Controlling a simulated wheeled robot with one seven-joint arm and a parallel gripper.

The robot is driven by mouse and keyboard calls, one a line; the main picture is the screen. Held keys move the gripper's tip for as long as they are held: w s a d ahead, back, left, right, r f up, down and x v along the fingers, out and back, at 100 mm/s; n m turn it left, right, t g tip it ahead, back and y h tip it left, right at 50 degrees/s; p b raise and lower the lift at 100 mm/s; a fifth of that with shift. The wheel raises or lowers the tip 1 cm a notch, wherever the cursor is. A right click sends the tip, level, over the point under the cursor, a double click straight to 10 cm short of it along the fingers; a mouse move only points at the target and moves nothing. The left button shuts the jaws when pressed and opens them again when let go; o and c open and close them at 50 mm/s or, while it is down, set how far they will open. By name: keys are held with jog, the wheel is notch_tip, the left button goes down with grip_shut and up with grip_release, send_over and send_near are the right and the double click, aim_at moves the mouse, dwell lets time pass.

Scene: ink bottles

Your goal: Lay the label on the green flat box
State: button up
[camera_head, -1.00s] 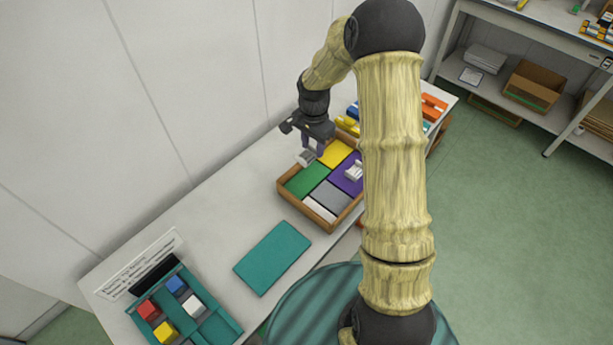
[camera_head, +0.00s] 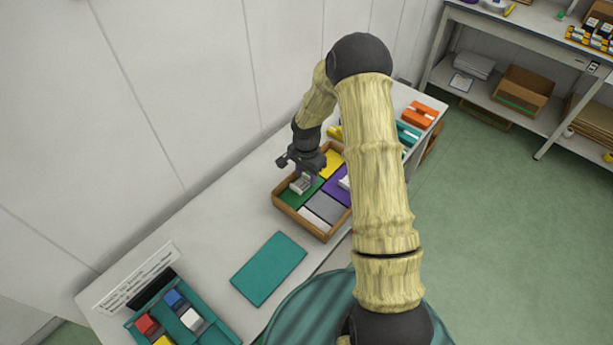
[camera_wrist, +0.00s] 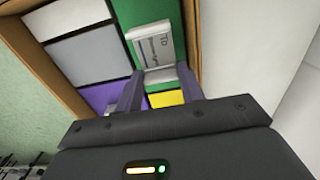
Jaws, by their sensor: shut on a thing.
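My gripper (camera_head: 305,172) is shut on a small pale label (camera_head: 300,185) and holds it over the green flat box (camera_head: 289,196) in the wooden tray. In the wrist view the label (camera_wrist: 155,45), with printed text, sits between my fingertips (camera_wrist: 159,74). The label hides part of that box.
The wooden tray (camera_head: 283,209) also holds yellow (camera_head: 330,160), purple (camera_head: 335,191), grey (camera_head: 326,208) and white (camera_head: 314,218) flat pieces. A white thing (camera_head: 344,183) lies on the purple one. A teal board (camera_head: 268,270) and a teal tray with coloured blocks (camera_head: 205,325) stand nearer.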

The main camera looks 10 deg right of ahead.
aim_at(306, 176)
jog(key=shift+f, duration=0.9)
jog(key=shift+f, duration=0.15)
jog(key=o, duration=0.8)
jog(key=shift+c, duration=0.2)
notch_tip(306, 176, up, 12)
jog(key=b, duration=0.2)
jog(key=shift+r, duration=0.2)
